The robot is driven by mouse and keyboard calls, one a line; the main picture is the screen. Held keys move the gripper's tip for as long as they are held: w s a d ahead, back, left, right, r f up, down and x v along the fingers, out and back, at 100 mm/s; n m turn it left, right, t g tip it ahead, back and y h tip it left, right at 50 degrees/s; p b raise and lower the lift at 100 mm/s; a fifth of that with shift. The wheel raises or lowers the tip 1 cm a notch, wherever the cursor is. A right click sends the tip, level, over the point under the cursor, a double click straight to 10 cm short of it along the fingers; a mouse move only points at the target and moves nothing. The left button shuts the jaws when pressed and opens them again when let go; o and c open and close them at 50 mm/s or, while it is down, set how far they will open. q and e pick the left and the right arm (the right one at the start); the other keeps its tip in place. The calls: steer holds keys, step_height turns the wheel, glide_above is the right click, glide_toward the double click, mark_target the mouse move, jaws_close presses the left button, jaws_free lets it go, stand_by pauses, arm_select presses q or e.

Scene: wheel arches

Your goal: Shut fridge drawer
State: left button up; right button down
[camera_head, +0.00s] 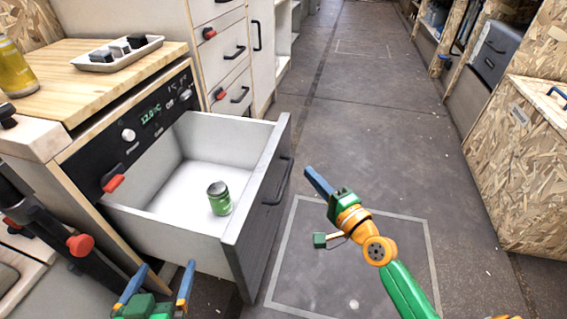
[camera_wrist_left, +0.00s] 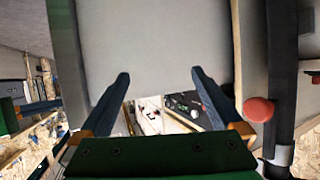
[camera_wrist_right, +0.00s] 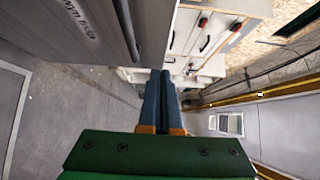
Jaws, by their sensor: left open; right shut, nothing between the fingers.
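The fridge drawer (camera_head: 262,190) stands pulled out from the cabinet, with white inner walls, a grey front and a dark handle (camera_head: 278,181) on its outer face. A green can (camera_head: 219,198) stands upright inside it. My right gripper (camera_head: 318,182) is shut and empty, on the outer side of the drawer front and apart from the handle. The drawer front (camera_wrist_right: 75,30) and its handle (camera_wrist_right: 127,35) also show in the right wrist view. My left gripper (camera_head: 157,285) is open and empty at the drawer's near side. The left wrist view shows its fingers (camera_wrist_left: 158,85) before a pale panel.
Above the drawer is a black control panel (camera_head: 140,122) with knobs and a red handle. A wooden counter (camera_head: 52,75) holds a tray (camera_head: 117,53) and a yellow jar (camera_head: 14,70). Open floor (camera_head: 370,130) lies right of the drawer, with chipboard boxes (camera_head: 510,170) beyond.

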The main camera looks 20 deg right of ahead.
steer(key=w+a, duration=0.1)
steer(key=w, duration=0.1)
steer(key=w+a, duration=0.1)
steer(key=w, duration=0.1)
steer(key=w+a, duration=0.1)
steer(key=w, duration=0.1)
steer(key=shift+w+a, duration=0.2)
steer(key=shift+w, duration=0.1)
arm_select(q)
steer(key=shift+w+d+r+t+h+b, duration=0.15)
steer(key=shift+w+r+t, duration=0.25)
steer(key=shift+r, duration=0.3)
steer(key=shift+w+d+r+t+h+b, duration=0.15)
steer(key=shift+w+r+t, duration=0.2)
steer(key=shift+r, duration=0.35)
arm_select(e)
steer(key=shift+w+a+f, duration=0.1)
steer(key=shift+w+a, duration=0.2)
steer(key=shift+a, duration=0.15)
arm_select(q)
steer(key=shift+s, duration=0.1)
